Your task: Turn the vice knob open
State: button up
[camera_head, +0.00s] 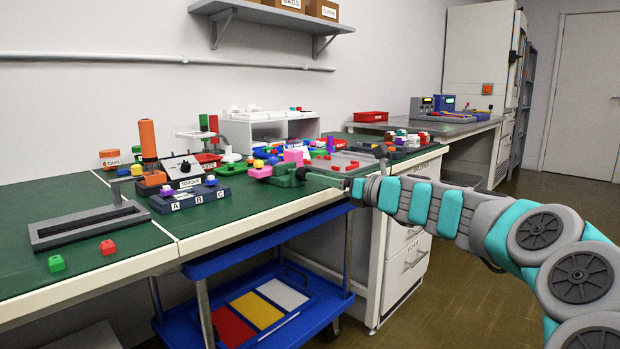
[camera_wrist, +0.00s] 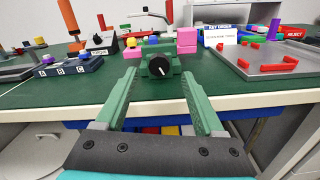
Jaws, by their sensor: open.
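The green vice (camera_wrist: 146,59) stands near the front edge of the green bench top. Its round black knob (camera_wrist: 158,68), with a pale pointer mark, faces my wrist camera. The vice also shows in the head view (camera_head: 285,178), where its knob is hard to make out. My gripper (camera_wrist: 159,74) is open and empty, with its green fingers reaching toward the vice on either side of the knob. The knob appears between the fingertips, but I cannot tell whether they touch it. In the head view my gripper (camera_head: 322,179) comes in from the right.
Pink blocks (camera_wrist: 187,39) stand close behind the vice. A grey tray (camera_wrist: 276,60) with red pieces lies to the right. The A-B-C box (camera_wrist: 68,69) is to the left. Below the bench is a blue cart (camera_head: 262,314).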

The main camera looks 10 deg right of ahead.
aim_at(310, 189)
jog(key=x, duration=0.5)
jog(key=shift+a+b, duration=0.1)
jog(key=shift+b, duration=0.2)
grip_shut()
